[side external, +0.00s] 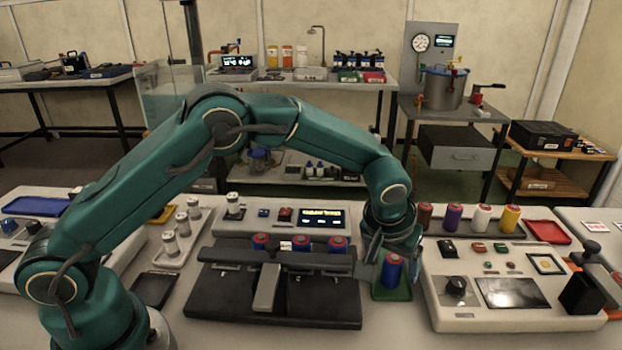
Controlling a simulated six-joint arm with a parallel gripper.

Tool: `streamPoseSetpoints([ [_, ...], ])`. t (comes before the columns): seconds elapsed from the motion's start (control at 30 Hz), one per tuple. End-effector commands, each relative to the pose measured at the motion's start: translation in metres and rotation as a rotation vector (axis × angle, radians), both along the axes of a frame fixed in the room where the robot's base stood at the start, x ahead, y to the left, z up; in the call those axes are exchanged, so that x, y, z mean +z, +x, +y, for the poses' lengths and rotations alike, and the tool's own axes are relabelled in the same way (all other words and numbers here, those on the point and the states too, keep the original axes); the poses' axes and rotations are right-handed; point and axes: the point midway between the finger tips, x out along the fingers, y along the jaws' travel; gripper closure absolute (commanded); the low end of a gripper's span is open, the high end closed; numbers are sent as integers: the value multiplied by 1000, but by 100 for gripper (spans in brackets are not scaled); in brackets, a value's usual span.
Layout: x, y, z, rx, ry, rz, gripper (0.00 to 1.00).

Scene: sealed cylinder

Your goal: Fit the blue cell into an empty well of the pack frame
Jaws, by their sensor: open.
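A blue cell (391,273) with a red top stands upright in a small green tray (385,293), right of the pack frame. My gripper (388,255) points down at this cell, with its fingers beside and behind the cell's upper part. It is open; I cannot tell whether a finger touches the cell. The dark pack frame (225,256) holds several wells in a row. Three blue cells with red tops stand in it: left (260,241), middle (301,245) and right (338,245). The well openings are hidden from this low angle.
A white console (450,300) with a dark screen is close on the right. Brown, purple, white and orange cylinders (482,217) stand at its back. A display unit (320,217) stands behind the frame. A tray of pale cylinders (180,240) is to the left.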

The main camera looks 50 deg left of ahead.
Motion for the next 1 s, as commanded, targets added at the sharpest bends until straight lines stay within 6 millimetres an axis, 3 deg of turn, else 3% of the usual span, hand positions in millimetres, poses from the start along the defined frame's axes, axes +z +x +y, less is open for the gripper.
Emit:
streamPoseSetpoints([
  [0.3, -5, 2, 0, 0, 0, 0, 23],
  [0.33, -4, 2, 0, 0, 0, 0, 27],
  [0.5, -4, 2, 0, 0, 0, 0, 92],
  [0.53, -4, 2, 0, 0, 0, 0, 100],
  [1.0, 6, 2, 0, 1, -1, -2, 100],
])
